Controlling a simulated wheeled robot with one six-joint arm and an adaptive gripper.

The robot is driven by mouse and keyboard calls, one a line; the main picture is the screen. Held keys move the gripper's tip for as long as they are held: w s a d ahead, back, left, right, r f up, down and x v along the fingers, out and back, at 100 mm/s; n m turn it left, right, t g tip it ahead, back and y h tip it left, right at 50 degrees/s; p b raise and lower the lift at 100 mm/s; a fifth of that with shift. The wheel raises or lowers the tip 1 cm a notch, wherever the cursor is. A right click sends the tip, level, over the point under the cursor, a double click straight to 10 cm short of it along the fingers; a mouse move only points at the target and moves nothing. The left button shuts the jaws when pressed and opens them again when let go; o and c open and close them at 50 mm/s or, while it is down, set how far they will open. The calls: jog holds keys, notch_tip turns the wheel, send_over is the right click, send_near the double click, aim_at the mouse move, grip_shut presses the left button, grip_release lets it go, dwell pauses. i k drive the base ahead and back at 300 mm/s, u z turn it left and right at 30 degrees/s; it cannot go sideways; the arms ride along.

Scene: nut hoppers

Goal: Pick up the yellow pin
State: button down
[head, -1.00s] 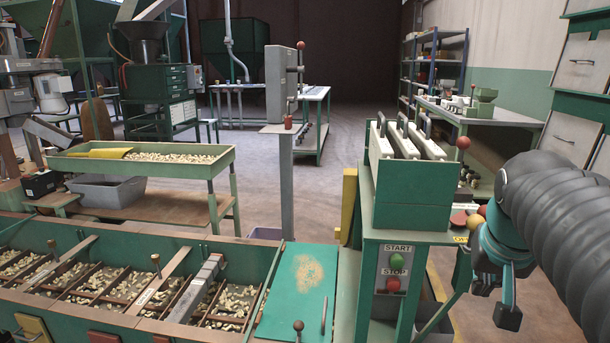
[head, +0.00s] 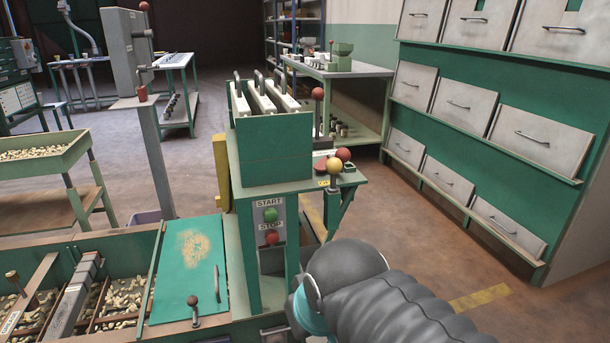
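The yellow pin shows as a round yellow knob (head: 334,168) at the right end of the green stand's small shelf, beside a red knob (head: 343,154). Its lower part is hard to make out. My arm comes in from the bottom right, and its rounded dark wrist lies below the pin in the picture, apart from it. A teal part of my gripper (head: 301,312) shows at the wrist's lower left. Its fingers are not visible, so I cannot tell whether it is open or shut.
The green stand (head: 274,152) holds white slabs with dark handles, above a START/STOP panel (head: 270,222). A taller red-knobbed lever (head: 317,94) rises behind the pin. Nut bins with a green lid (head: 190,262) lie left. Drawers (head: 470,105) line the right; floor between is clear.

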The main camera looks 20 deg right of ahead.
aim_at(334, 165)
jog(key=u, duration=0.45)
jog(key=k, duration=1.1)
jog(key=z, duration=0.15)
jog(key=i, duration=0.6)
jog(key=z, duration=0.05)
